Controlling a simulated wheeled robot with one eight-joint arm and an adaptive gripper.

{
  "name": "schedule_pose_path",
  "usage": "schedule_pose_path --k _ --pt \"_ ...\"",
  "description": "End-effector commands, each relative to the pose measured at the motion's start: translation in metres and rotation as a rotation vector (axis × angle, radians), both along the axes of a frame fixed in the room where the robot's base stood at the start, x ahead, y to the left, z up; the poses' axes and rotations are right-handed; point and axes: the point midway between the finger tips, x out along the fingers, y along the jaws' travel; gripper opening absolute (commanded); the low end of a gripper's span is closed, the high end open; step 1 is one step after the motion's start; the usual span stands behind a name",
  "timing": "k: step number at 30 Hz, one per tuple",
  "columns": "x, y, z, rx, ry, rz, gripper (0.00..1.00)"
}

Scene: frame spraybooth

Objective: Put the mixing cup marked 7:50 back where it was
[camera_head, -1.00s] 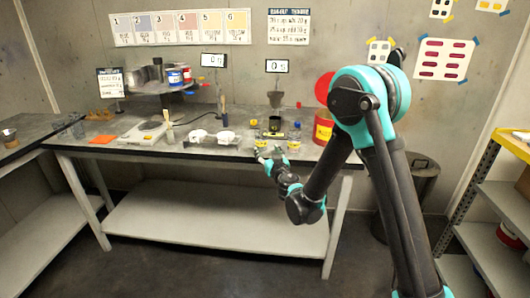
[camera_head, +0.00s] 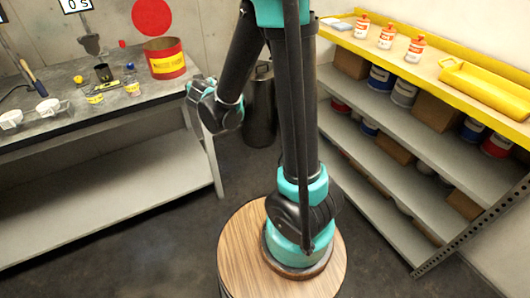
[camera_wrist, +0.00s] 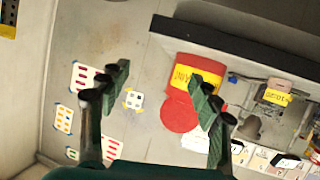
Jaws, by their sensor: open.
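In the head view, two small cups with yellow labels stand on the workbench (camera_head: 160,98), a left one (camera_head: 95,98) and a right one (camera_head: 132,88). Their writing is too small to read there. In the wrist view, a cup with a yellow label (camera_wrist: 276,97) shows at the right; its marking is turned and I cannot read it surely. My gripper (camera_wrist: 158,95) is open, with nothing between its fingers, and is apart from the cups. In the head view my wrist (camera_head: 198,88) is right of the bench's cups; the fingertips are hard to make out.
A red can with a yellow label (camera_head: 166,60) stands near the bench's right end, behind the cups. A dark bin (camera_head: 260,110) is behind my arm. Shelving (camera_head: 400,130) with bottles and cans fills the right side.

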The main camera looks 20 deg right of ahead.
Motion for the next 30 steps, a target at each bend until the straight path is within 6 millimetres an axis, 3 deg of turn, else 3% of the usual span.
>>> schedule_pose_path --k 1,6,11,15,19,24,30 --pt "-0.016 -0.033 -0.005 -0.010 0.057 -0.050 0.63" --pt "-0.085 -0.114 -0.036 -0.033 0.292 -0.155 0.63" --pt "-0.167 -0.156 -0.070 -0.015 0.524 -0.173 0.63" --pt "-0.235 -0.166 -0.097 0.025 0.695 -0.127 0.63" --pt "-0.278 -0.161 -0.112 0.063 0.795 -0.068 0.63" --pt "-0.302 -0.155 -0.120 0.088 0.845 -0.022 0.63" --pt "-0.303 -0.154 -0.121 0.090 0.850 -0.014 0.63"
